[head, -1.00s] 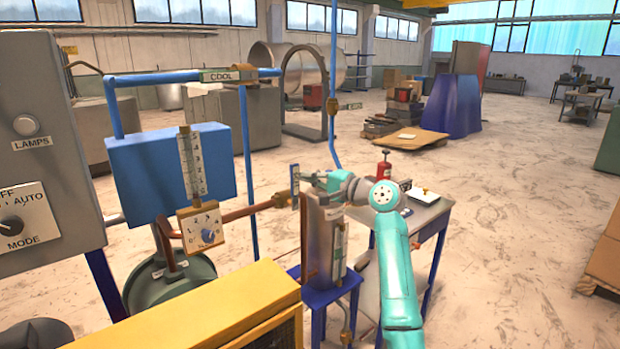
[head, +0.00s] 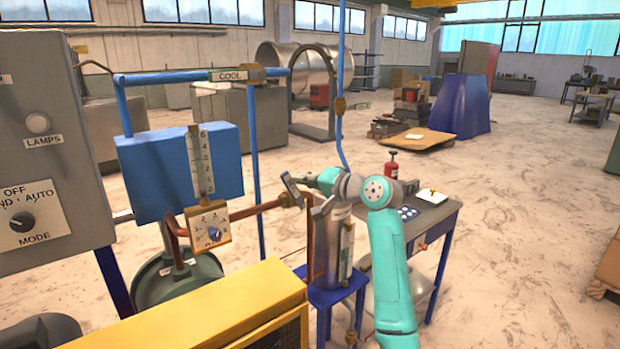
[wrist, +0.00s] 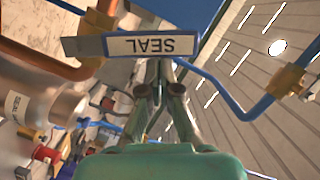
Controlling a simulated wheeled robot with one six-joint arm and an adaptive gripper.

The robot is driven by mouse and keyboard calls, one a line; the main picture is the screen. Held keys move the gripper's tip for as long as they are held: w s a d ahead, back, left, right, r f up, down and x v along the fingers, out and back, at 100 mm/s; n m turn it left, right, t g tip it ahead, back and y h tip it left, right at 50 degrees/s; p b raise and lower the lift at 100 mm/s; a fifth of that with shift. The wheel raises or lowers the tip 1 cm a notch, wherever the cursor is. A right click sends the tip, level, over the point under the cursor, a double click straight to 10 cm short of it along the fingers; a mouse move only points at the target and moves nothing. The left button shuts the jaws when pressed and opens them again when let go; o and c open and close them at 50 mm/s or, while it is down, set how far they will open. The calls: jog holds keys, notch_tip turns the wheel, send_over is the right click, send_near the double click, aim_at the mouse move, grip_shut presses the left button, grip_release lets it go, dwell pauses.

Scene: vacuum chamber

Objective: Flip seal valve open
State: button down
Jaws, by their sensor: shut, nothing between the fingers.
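The seal valve's handle (head: 290,187) is a flat grey-blue bar at the end of the copper pipe, beside a metal cylinder. It leans, its top to the left and its lower end to the right. In the wrist view its plate (wrist: 150,45) reads SEAL upside down and lies across the view just beyond my fingertips. My gripper (wrist: 160,68) is shut and empty, its tips at or very near the plate's edge; I cannot tell whether they touch. In the head view my gripper (head: 308,180) is right of the handle, small and partly hidden.
The metal cylinder (head: 332,245) stands on a blue stand under my arm. A blue vertical pipe (head: 340,130) with a brass fitting rises behind. A small table (head: 435,215) with a red bottle (head: 391,165) is at right. A yellow cabinet (head: 200,310) fills the front.

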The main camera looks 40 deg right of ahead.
aim_at(289, 184)
jog(key=a+n, duration=0.1)
jog(key=a+f+n, duration=0.1)
jog(key=a+n, duration=0.1)
jog(key=shift+g+h, duration=0.3)
jog(key=a+f+n+h, duration=0.2)
jog(key=a+f+n, duration=0.2)
jog(key=f+n, duration=0.1)
jog(key=shift+s+a+n+h, duration=0.15)
jog(key=shift+a+n+h, duration=0.15)
jog(key=shift+n, duration=0.2)
jog(key=shift+f, duration=0.25)
